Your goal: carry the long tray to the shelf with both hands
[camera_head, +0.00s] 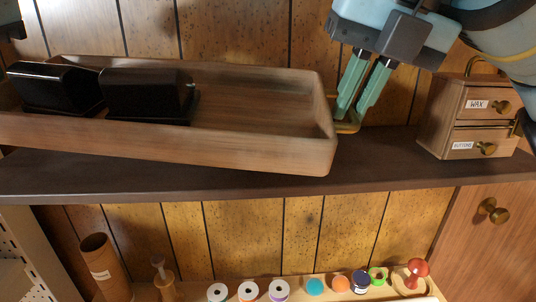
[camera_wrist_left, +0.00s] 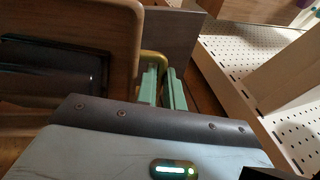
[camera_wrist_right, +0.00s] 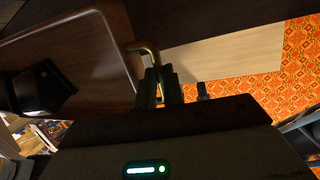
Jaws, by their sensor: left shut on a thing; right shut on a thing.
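The long wooden tray (camera_head: 240,140) spans the left and middle of the head view, over the dark shelf (camera_head: 250,185). I cannot tell whether its base touches the shelf. Two glossy black objects (camera_head: 148,95) lie in its left half. My right gripper (camera_head: 348,115) is shut on the brass handle at the tray's right end; that handle (camera_wrist_right: 143,47) also shows in the right wrist view. My left gripper (camera_wrist_left: 162,82) is shut on the other brass handle (camera_wrist_left: 155,57) in the left wrist view. Its fingers are outside the head view.
A small wooden drawer cabinet (camera_head: 455,115) labelled WAX and BUTTONS stands on the shelf at right, with a gap between it and the tray. Below, several spools (camera_head: 248,290), a cardboard tube (camera_head: 100,262) and a red-topped item (camera_head: 416,270) stand on a lower surface. A panelled wall is behind.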

